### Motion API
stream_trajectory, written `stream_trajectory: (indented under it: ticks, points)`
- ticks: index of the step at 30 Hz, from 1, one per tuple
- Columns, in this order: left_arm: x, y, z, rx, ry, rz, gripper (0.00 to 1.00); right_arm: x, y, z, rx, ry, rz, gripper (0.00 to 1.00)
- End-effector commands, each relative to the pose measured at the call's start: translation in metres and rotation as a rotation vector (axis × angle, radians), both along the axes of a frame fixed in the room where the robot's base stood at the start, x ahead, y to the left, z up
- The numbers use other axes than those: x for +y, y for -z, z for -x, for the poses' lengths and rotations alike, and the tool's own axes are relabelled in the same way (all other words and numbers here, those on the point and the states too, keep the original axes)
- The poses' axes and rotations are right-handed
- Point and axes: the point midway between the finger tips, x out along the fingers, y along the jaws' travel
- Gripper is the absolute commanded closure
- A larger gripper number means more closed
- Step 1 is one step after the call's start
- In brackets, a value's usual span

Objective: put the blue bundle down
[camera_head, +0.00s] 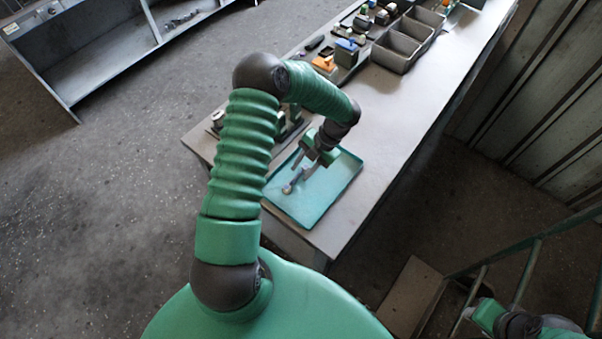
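My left gripper (302,168) hangs over the teal tray (333,194) near the front end of the long table. Its two fingers point down and to the left, with some gap between them. A small blue-grey thing (289,188), perhaps the blue bundle, shows at or just below the fingertips, over the tray. It is too small to tell whether the fingers hold it or it lies on the tray. My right gripper (478,316) is low at the bottom right, away from the table, and its fingers cannot be made out.
Grey bins (395,51) stand farther along the table (400,110). An orange item (324,63) and a blue-topped block (346,49) are beside them. A green railing (525,270) is at the right. A grey metal bench (100,65) is at the upper left. The table's right strip is clear.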

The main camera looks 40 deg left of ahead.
Motion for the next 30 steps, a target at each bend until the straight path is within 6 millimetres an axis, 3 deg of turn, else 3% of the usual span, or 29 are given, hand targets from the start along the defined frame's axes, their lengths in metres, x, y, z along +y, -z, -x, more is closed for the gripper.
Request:
stream_trajectory:
  ticks: [9, 17, 23, 30]
  points:
    - [-0.019, -0.069, -0.034, -0.006, 0.003, 0.001, 0.67, 0.000, 0.010, 0.000, 0.000, 0.000, 0.000, 0.64]
    - [-0.036, -0.087, -0.038, -0.055, -0.097, -0.045, 0.67, 0.000, 0.011, 0.000, 0.000, 0.000, 0.000, 0.64]
    - [-0.084, -0.095, -0.020, -0.272, -0.588, -0.210, 0.67, 0.000, 0.010, 0.000, 0.000, 0.000, 0.000, 0.64]
    - [-0.132, -0.106, 0.013, -0.511, -1.397, -0.333, 0.67, 0.000, 0.011, 0.000, 0.000, 0.000, 0.000, 0.64]
